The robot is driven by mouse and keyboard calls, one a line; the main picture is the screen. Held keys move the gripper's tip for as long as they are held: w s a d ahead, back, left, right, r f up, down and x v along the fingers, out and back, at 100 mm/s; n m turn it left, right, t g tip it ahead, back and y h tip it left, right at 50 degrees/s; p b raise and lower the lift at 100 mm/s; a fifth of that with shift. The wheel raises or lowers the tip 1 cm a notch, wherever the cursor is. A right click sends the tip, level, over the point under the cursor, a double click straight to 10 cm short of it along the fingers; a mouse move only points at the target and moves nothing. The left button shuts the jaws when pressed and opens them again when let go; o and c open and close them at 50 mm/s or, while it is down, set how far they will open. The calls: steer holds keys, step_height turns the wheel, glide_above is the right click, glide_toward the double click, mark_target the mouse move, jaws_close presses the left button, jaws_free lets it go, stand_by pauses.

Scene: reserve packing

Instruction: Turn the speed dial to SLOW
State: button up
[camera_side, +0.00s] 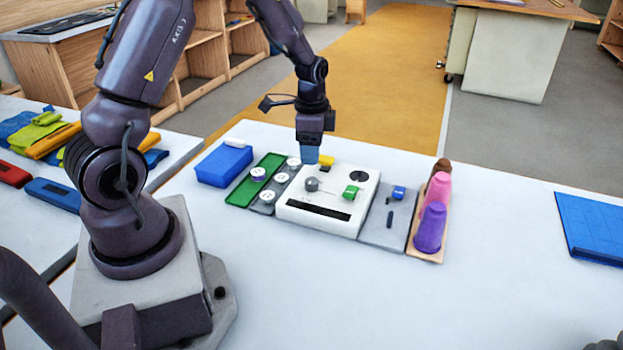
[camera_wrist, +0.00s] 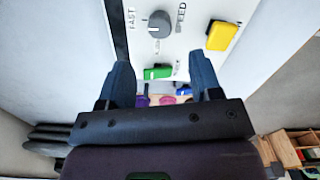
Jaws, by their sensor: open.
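The speed dial (camera_side: 312,184) is a round grey knob on the white panel (camera_side: 330,218). In the wrist view the dial (camera_wrist: 158,26) sits at the top, with FAST printed at its left and SPEED at its right. A light mark shows on its left side; the SLOW label and the exact setting are too small to read. My gripper (camera_side: 311,156) points down near the panel's back left edge, by the yellow piece (camera_side: 326,161). In the wrist view my gripper (camera_wrist: 164,76) is open, its blue fingers apart with nothing held between them, and apart from the dial.
The panel also bears a green piece (camera_side: 350,192) and a black slot. Left are a green board (camera_side: 240,197) with white discs and a blue box (camera_side: 222,167). Right are a grey plate (camera_side: 383,235) and several cups (camera_side: 430,228). The front table is clear.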

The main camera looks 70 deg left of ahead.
mark_target(312, 180)
step_height(312, 180, down, 9)
steer(key=shift+r, duration=0.2)
steer(key=c, duration=0.9)
